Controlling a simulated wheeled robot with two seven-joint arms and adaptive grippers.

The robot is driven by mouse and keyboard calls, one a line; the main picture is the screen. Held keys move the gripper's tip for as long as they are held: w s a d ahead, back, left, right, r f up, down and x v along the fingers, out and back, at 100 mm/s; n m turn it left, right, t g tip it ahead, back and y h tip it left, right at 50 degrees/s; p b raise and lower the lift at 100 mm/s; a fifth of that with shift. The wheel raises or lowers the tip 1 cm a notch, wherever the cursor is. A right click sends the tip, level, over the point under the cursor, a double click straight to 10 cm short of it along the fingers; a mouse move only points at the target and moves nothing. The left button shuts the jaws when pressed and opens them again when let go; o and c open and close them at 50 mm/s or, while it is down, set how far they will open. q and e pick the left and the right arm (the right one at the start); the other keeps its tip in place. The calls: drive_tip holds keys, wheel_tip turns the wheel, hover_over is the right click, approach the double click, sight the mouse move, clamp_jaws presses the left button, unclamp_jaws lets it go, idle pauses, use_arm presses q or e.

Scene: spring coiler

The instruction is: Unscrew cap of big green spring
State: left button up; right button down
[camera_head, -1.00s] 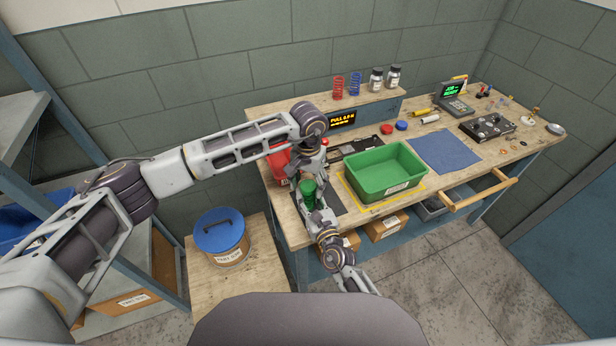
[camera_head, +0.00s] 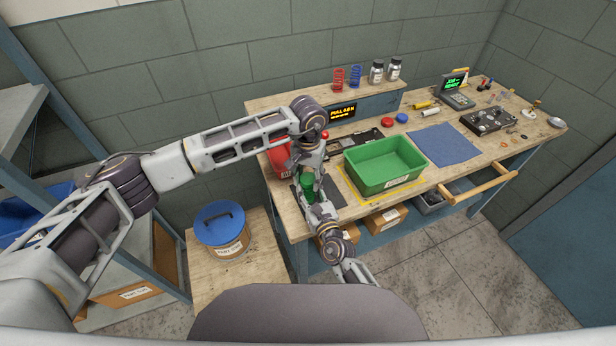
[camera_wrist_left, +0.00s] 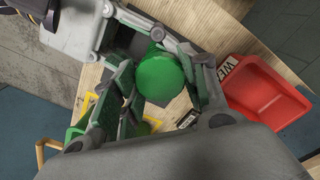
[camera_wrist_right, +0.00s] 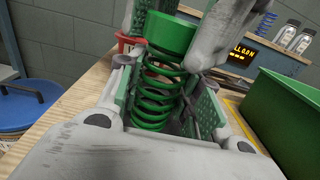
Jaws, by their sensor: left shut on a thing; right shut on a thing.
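The big green spring stands upright in the right wrist view (camera_wrist_right: 155,95), with its thick green cap (camera_wrist_right: 170,34) on top. My right gripper (camera_wrist_right: 160,100) is shut around the coils, one finger on each side. My left gripper reaches down from above and is shut on the cap. In the left wrist view the cap's round top (camera_wrist_left: 161,80) shows between the fingers of my left gripper (camera_wrist_left: 163,82). In the head view the spring (camera_head: 307,187) is small and partly hidden by both grippers, above the bench's dark mat.
A green bin (camera_head: 385,168) stands right of the grippers. A red bin (camera_wrist_left: 264,97) is close behind them. A blue cloth (camera_head: 444,144), a control box (camera_head: 488,121) and small parts lie further right. A blue-lidded drum (camera_head: 220,228) stands left of the bench.

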use_arm(q)
drive_tip(key=n, duration=1.5)
drive_tip(key=shift+n, duration=0.4)
drive_tip(key=n, duration=0.4)
drive_tip(key=shift+n, duration=0.3)
drive_tip(key=n, duration=0.3)
drive_tip(key=shift+n, duration=0.4)
drive_tip(key=n, duration=0.7)
drive_tip(key=shift+r+n, duration=0.1)
drive_tip(key=shift+n, duration=0.3)
drive_tip(key=n, duration=0.7)
drive_tip(key=shift+n, duration=0.4)
drive_tip(key=n, duration=1.1)
drive_tip(key=shift+w, duration=0.1)
drive_tip(key=n, duration=0.8)
drive_tip(key=shift+r+n, duration=0.1)
drive_tip(key=shift+n, duration=1.6)
